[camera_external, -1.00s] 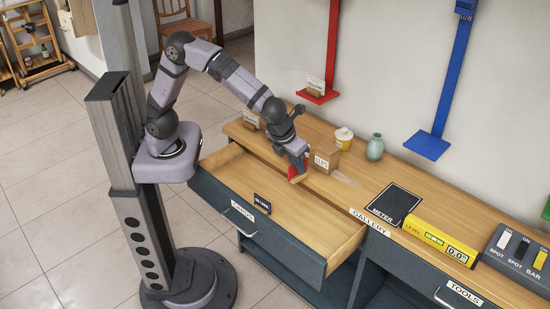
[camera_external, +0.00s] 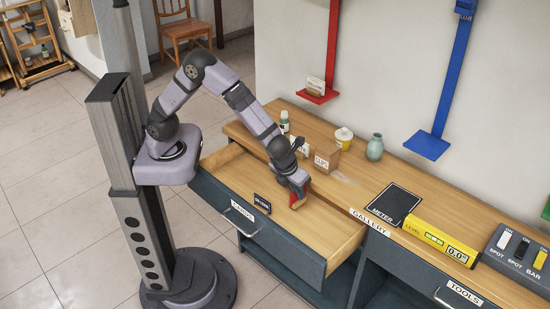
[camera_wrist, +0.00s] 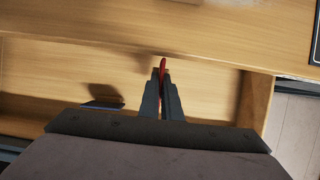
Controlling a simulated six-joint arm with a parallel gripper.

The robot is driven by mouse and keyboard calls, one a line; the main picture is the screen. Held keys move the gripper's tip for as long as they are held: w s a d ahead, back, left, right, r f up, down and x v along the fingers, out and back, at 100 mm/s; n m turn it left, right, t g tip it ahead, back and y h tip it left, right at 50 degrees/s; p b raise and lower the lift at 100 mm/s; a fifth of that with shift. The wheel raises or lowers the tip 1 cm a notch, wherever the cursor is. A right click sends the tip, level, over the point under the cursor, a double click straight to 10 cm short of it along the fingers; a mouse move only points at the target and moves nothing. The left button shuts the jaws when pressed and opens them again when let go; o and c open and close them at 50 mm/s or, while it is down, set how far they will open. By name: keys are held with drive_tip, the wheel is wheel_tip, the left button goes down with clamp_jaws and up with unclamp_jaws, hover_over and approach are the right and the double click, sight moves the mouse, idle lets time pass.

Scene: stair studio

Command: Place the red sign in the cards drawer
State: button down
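The red sign (camera_external: 294,198) is between the fingers of my gripper (camera_external: 297,196), with only a small red part showing. In the wrist view the red sign (camera_wrist: 163,65) shows as a thin red edge between the fingertips of my gripper (camera_wrist: 161,75), which is shut on it. The cards drawer (camera_external: 314,240), labelled CARDS on its front, is pulled open. The gripper is over the back right part of this drawer. Whether the sign touches the drawer floor cannot be told. A dark blue sign (camera_external: 262,203) stands in the drawer, left of my gripper.
On the counter behind are a CLIPS box (camera_external: 326,160), a yellow-white cup (camera_external: 343,138), a green vase (camera_external: 375,147) and a small bottle (camera_external: 284,122). A black meter pad (camera_external: 393,204) and yellow level (camera_external: 440,242) lie to the right. The drawer's middle floor is clear.

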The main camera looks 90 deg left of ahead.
sight(296, 203)
drive_tip(key=shift+f+b, duration=0.4)
drive_tip(key=shift+f, duration=3.1)
drive_tip(key=shift+f, duration=0.2)
drive_tip(key=c, duration=2)
unclamp_jaws()
drive_tip(key=p+v, duration=0.1)
drive_tip(key=v, duration=1.1)
drive_tip(key=shift+r, duration=0.2)
